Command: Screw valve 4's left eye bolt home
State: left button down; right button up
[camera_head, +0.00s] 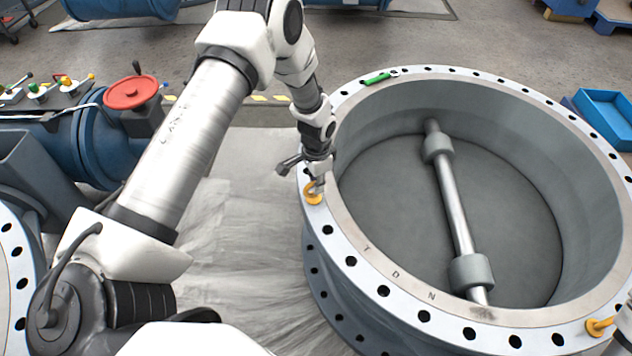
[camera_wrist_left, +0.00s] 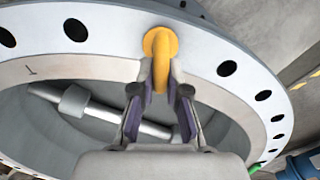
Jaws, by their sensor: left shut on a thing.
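Valve 4 (camera_head: 372,278) is a large grey butterfly valve body lying flat, with a holed white flange ring and a shaft across its disc. A yellow-orange eye bolt (camera_head: 313,193) stands at the left of the flange. My left gripper (camera_head: 318,184) is shut on its ring from above. In the left wrist view the eye bolt (camera_wrist_left: 161,46) is between the fingers (camera_wrist_left: 161,88), its collar at the flange face. I cannot tell whether a gap is left under the collar. A second yellow eye bolt (camera_head: 600,326) is at the lower right of the flange. My right gripper is not in view.
A green-handled tool (camera_head: 378,79) lies on the far left of the flange rim. A blue valve with a red handwheel (camera_head: 131,92) stands at the left. Blue bins (camera_head: 606,118) are at the right. Pale sheeting (camera_head: 235,235) covers the floor beside the valve.

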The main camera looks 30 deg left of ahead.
pick_arm(q)
jog(key=m, duration=0.5)
jog(key=shift+s+d+m, duration=0.15)
jog(key=shift+s+m, duration=0.05)
jog(key=shift+m, duration=0.1)
jog(key=m+b, duration=0.1)
jog(key=m, duration=0.3)
jog(key=shift+s+m, duration=0.15)
jog(key=shift+m, duration=0.15)
jog(key=m, duration=0.5)
jog(key=shift+s, duration=0.2)
jog(key=m+b, duration=0.1)
jog(key=m, duration=0.4)
jog(key=shift+s, duration=0.2)
jog(key=c, duration=1.2)
grip_release()
